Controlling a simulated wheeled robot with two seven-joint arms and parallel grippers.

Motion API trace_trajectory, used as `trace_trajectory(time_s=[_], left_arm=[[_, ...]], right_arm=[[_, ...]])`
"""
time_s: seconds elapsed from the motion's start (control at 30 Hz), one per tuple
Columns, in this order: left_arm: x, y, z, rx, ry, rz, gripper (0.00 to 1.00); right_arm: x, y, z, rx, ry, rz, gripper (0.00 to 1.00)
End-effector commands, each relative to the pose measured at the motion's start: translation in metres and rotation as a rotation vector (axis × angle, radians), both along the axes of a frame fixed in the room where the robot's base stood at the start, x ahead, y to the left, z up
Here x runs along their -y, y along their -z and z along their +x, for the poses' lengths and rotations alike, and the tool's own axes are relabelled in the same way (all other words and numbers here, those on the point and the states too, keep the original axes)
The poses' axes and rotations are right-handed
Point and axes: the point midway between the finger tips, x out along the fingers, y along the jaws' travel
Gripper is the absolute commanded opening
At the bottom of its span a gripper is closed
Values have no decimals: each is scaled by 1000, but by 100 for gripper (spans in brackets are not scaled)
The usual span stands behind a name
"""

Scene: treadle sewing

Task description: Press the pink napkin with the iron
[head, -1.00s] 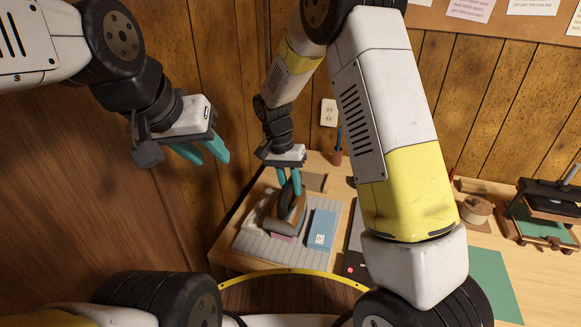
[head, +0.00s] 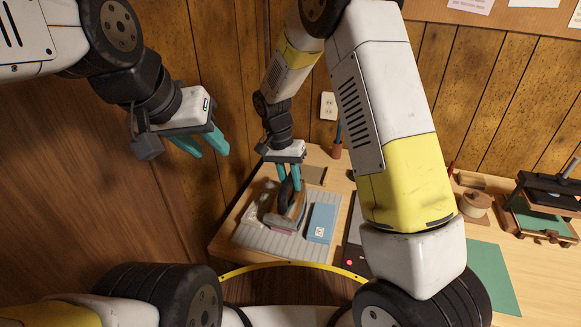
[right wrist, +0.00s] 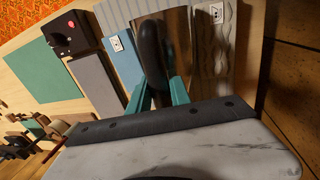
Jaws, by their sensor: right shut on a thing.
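The iron (head: 289,212), with a dark upright handle, stands over the pink napkin (head: 283,231) on the grey ribbed pad (head: 258,242). Only a narrow pink strip shows at the iron's near edge; the rest is hidden. My right gripper (head: 289,181) is shut on the iron's handle. In the right wrist view the black handle (right wrist: 152,52) sits between my teal fingers (right wrist: 160,92). I cannot tell whether the soleplate touches the napkin. My left gripper (head: 203,146) is open and empty, raised in the air at the left, away from the pad.
A blue folded cloth (head: 322,222) with a tag lies right of the iron, and a pale grey cloth (head: 258,204) lies left of it. A black box with a red button (right wrist: 72,34) stands beyond the blue cloth. A press (head: 545,205) and green mat (head: 490,272) are farther right.

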Motion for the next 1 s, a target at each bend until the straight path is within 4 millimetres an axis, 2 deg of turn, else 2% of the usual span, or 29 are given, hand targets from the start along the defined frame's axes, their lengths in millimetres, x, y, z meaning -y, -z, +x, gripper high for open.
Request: trace_trajectory(time_s=[1.0], left_arm=[[0, 0, 0, 0, 0, 0, 36]], right_arm=[[0, 9, 1, 1, 0, 1, 0]])
